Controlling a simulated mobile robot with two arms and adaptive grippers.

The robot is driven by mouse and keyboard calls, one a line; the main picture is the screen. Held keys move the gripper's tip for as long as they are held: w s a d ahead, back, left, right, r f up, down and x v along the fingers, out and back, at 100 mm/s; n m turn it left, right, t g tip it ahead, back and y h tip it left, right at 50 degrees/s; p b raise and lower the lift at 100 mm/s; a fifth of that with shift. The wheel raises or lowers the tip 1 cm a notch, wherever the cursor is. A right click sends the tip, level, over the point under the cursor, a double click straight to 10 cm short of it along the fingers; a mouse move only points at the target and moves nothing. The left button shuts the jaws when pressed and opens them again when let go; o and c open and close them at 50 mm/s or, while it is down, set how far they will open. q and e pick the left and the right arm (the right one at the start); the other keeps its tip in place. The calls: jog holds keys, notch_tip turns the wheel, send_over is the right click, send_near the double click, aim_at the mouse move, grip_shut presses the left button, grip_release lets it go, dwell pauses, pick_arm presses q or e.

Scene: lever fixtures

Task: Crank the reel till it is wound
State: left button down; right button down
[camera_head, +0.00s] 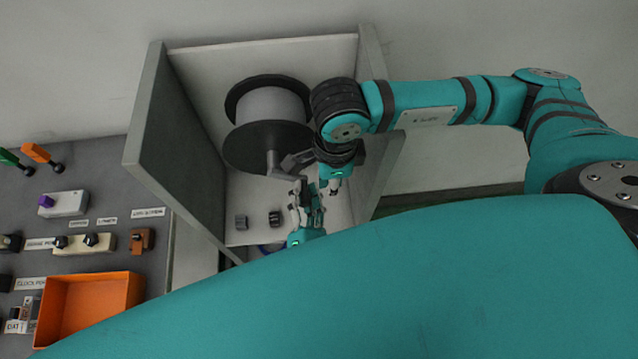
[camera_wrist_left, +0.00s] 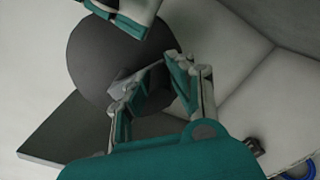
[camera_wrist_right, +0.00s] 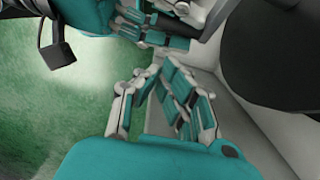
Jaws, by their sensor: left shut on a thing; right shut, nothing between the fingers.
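The reel (camera_head: 272,104) has a pale drum between two dark discs and sits inside a grey open-fronted housing. Its crank (camera_head: 273,163) stands on the front disc, which also shows in the left wrist view (camera_wrist_left: 105,60). My left gripper (camera_head: 301,192) is shut on the crank's grey handle (camera_wrist_left: 136,80), below and right of the disc's centre. The fingers partly hide the handle. My right gripper (camera_head: 336,182) is close beside the left one, shut and empty. In the right wrist view its fingertips (camera_wrist_right: 160,78) are together, apart from the dark disc (camera_wrist_right: 280,55).
The housing's left wall (camera_head: 175,150) and right wall flank the reel. Two small dark blocks (camera_head: 258,221) are on its floor. A control panel (camera_head: 95,195) with switches and an orange tray (camera_head: 88,305) is at left. My two arms are close together, leaving little room.

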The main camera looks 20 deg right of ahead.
pick_arm(q)
jog(key=shift+f, duration=0.1)
pick_arm(e)
jog(key=shift+w+a+f, duration=0.15)
jog(key=shift+a+f, duration=0.35)
jog(key=shift+a, duration=0.1)
jog(key=shift+w+a+f, duration=0.15)
jog(key=shift+a+f, duration=0.3)
jog(key=shift+a, duration=0.1)
pick_arm(q)
jog(key=shift+d, duration=0.1)
jog(key=shift+s+d, duration=0.1)
jog(key=shift+d, duration=0.1)
jog(key=c, duration=1.2)
grip_release()
jog(key=shift+o, duration=0.2)
jog(key=shift+r, duration=0.2)
pick_arm(e)
jog(key=shift+w+a+f+y, duration=0.1)
jog(key=shift+a+f+y, duration=0.3)
jog(key=shift+a+f, duration=0.05)
